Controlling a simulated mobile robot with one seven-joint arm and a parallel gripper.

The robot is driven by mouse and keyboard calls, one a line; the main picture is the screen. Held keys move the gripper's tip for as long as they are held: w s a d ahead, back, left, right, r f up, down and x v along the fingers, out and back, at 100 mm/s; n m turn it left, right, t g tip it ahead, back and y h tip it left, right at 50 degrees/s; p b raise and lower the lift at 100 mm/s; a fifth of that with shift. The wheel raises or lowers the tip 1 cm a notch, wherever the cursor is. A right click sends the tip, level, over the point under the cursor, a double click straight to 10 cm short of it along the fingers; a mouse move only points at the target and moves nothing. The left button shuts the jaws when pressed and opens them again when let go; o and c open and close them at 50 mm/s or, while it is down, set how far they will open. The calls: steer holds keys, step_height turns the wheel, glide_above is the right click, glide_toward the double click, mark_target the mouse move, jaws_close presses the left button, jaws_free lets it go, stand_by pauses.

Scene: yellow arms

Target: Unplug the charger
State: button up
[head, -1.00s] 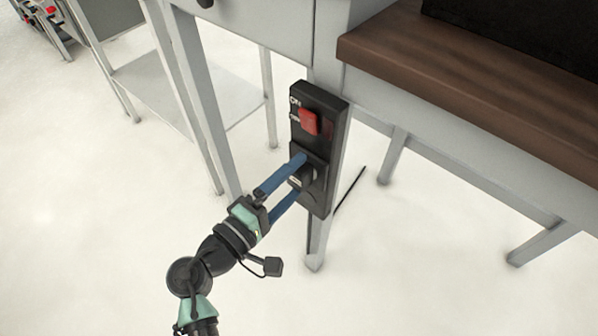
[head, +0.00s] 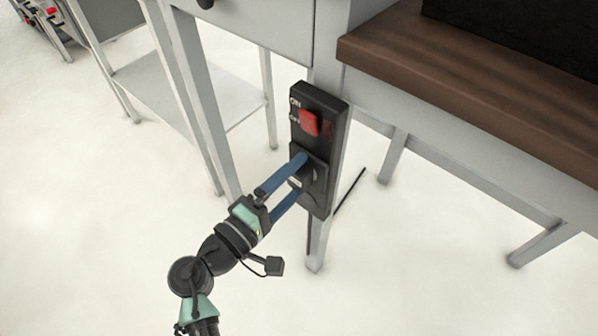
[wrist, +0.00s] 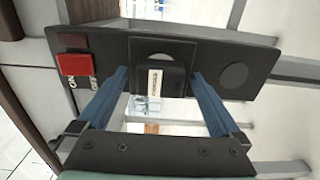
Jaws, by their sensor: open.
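The charger (wrist: 158,80) is a dark block with a pale label, plugged into the black outlet panel (head: 322,102). In the wrist view the panel (wrist: 110,47) runs across the picture with the charger near its middle. My gripper (head: 302,172) is at the panel, its blue fingers pointing at it. In the wrist view my gripper (wrist: 160,82) is open, with one finger on each side of the charger and a visible gap to each. In the head view the upper finger and the gripper partly hide the charger.
A red switch (head: 309,122) with ON/OFF lettering sits above the charger on the panel. The panel is on a grey table leg (head: 318,245). A brown tabletop (head: 450,90) overhangs at right.

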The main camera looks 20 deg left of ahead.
mark_target(293, 182)
jaws_close()
stand_by(0.4)
steer(key=shift+p+v, duration=0.3)
steer(key=shift+v, duration=2.7)
jaws_free()
steer(key=shift+s, duration=0.1)
